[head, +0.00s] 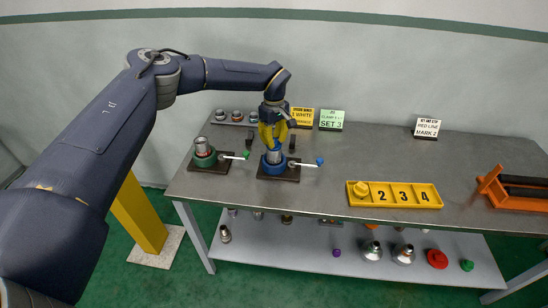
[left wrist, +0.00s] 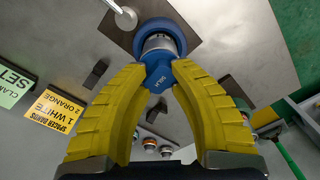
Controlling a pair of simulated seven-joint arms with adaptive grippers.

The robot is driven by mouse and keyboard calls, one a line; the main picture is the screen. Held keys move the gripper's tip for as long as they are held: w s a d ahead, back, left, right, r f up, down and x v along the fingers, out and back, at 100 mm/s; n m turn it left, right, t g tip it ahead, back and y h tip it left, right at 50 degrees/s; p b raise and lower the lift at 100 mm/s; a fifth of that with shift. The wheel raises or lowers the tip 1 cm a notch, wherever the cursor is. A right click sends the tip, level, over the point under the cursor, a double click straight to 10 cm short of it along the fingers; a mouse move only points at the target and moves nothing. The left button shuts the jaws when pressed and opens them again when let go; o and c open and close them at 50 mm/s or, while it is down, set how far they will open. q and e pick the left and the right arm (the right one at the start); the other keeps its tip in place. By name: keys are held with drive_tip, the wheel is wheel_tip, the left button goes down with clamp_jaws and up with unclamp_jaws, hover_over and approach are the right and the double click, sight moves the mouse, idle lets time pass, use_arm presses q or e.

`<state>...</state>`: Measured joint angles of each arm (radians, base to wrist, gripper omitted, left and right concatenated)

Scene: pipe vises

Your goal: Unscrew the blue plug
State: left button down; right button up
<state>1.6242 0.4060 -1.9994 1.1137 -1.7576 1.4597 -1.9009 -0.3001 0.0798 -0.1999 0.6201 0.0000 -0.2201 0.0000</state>
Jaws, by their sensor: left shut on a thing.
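The blue plug (left wrist: 158,78) has a hex head with small lettering and sits on the end of a short silver pipe (left wrist: 158,43). The pipe stands upright in the blue vise (head: 273,168), which also shows as a blue ring in the left wrist view (left wrist: 178,34). My left gripper (head: 273,143) comes down from above. Its yellow fingers (left wrist: 158,72) are shut on the blue plug, one on each side. In the head view the fingers mostly hide the plug. My right gripper is in neither view.
A green vise (head: 205,158) with a silver pipe stands to the left. Signs (head: 331,119) and dark upright blocks stand behind. A yellow numbered tray (head: 395,204) and an orange rack (head: 490,184) lie to the right. The table (head: 380,160) between is clear.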

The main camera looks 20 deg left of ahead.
use_arm(q)
drive_tip(key=c, duration=1.3)
unclamp_jaws()
drive_tip(key=shift+o, duration=0.2)
drive_tip(key=shift+r, duration=0.2)
drive_tip(key=shift+r, duration=0.95)
